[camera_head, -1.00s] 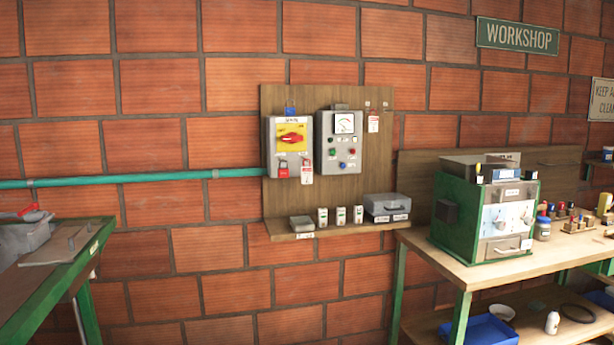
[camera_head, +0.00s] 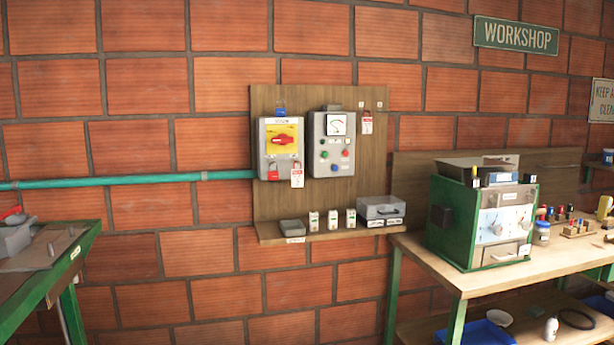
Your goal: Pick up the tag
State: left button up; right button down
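Another white and red tag (camera_head: 367,124) hangs on the wooden board, right of the grey meter box (camera_head: 331,145). I cannot tell which tag the task means. Neither of my grippers is in view.
A shelf (camera_head: 330,234) under the board holds small white boxes and a grey case (camera_head: 381,208). A workbench (camera_head: 470,280) with a green machine (camera_head: 482,218) stands at right. A green-framed table (camera_head: 75,250) stands at left.

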aim_at(297, 175)
jog(key=i+l+z, duration=0.15)
jog(key=i+l, duration=1.65)
